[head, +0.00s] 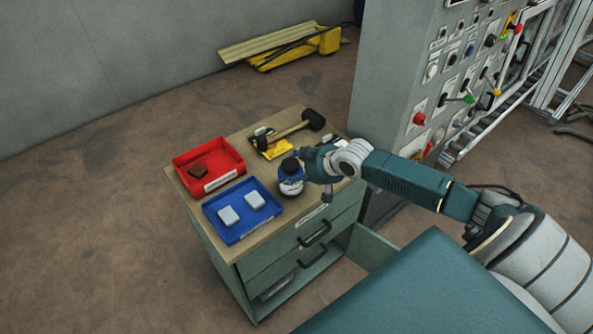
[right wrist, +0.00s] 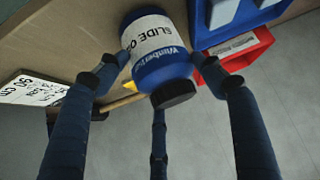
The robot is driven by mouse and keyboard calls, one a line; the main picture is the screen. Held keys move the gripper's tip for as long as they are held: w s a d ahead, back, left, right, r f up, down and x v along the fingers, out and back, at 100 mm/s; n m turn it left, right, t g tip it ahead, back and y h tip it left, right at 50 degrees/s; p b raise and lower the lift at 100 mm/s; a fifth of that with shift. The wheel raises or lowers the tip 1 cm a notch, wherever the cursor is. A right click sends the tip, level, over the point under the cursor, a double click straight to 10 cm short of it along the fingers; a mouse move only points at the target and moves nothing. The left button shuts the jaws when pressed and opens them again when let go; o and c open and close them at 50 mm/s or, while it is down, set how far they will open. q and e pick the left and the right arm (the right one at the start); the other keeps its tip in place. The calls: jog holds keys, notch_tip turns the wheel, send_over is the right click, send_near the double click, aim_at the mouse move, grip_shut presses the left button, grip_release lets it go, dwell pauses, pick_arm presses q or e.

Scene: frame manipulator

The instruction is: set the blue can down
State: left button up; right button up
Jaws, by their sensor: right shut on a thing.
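The blue can (head: 291,178) is a blue container with a white label and a black cap. It is at the middle of the wooden cabinet top (head: 268,220), just right of the blue tray. My right gripper (head: 308,168) reaches it from the right and is shut on it. In the right wrist view the can (right wrist: 160,50) sits between my dark fingers, label readable in part as "SLIDE O". It looks upright in the head view; I cannot tell whether its base touches the top. My left gripper is not in view.
The blue tray (head: 238,233) holds two pale blocks, and the red tray (head: 184,161) behind it holds a brown block. A black-headed mallet (head: 292,132) and a yellow card (head: 279,150) lie at the back. The grey control panel (head: 390,90) stands close on the right.

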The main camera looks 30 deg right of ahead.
jog(key=shift+f, duration=0.25)
jog(key=o, duration=1.4)
jog(key=shift+b+v, duration=0.4)
jog(key=shift+v, duration=5.6)
jog(key=shift+a, duration=0.1)
